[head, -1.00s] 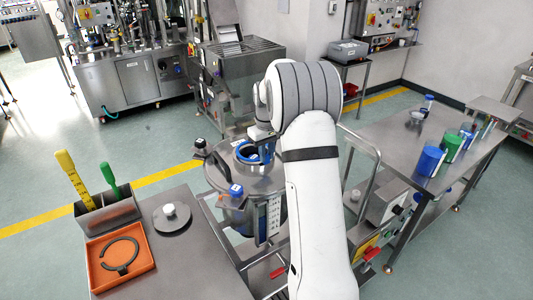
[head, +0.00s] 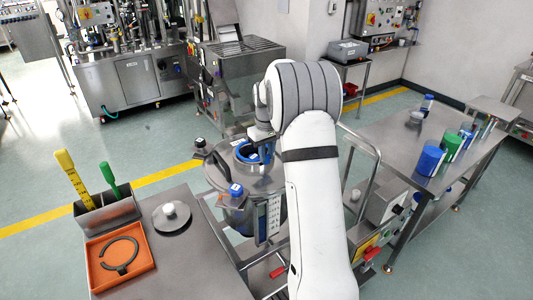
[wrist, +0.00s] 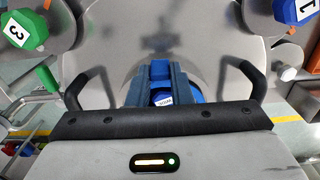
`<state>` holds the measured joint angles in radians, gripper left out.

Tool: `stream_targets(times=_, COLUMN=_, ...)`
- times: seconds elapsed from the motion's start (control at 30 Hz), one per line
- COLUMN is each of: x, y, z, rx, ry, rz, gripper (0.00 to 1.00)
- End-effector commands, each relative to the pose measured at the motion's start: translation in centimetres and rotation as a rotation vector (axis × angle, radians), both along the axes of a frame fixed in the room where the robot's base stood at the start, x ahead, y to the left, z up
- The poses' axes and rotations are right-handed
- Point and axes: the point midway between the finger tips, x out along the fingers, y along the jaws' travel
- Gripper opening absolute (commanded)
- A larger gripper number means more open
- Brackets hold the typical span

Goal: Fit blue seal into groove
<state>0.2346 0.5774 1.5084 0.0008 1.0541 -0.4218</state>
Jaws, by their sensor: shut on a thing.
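The blue seal (head: 243,154) is a blue ring at the round opening on top of the steel vessel (head: 262,184) in the head view. I cannot tell whether it sits in the groove or just above it. My gripper (head: 267,151) is over the right side of the opening with its blue fingers pointing down. In the wrist view my gripper (wrist: 163,88) is shut on a blue piece of the seal (wrist: 160,71) between the fingers. The groove and most of the ring are hidden there by the fingers and gripper body.
Clamps with a blue knob (wrist: 291,10) and a green knob (wrist: 24,31) stand around the vessel lid. An orange tray (head: 146,262) with a dark open ring is at the left. A steel table (head: 402,150) with blue and green containers is at the right.

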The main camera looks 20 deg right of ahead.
Motion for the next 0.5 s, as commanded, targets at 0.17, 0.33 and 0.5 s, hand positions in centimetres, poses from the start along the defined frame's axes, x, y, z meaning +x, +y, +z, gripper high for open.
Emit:
stream_targets(times=0.17, x=-0.01, y=0.00, z=-0.35, rx=0.000, ry=0.000, rz=0.000, gripper=0.00)
stream_targets(times=0.33, x=-0.01, y=0.00, z=-0.60, rx=0.000, ry=0.000, rz=0.000, gripper=0.00)
stream_targets(times=0.5, x=0.00, y=0.00, z=-0.53, rx=0.000, ry=0.000, rz=0.000, gripper=0.32)
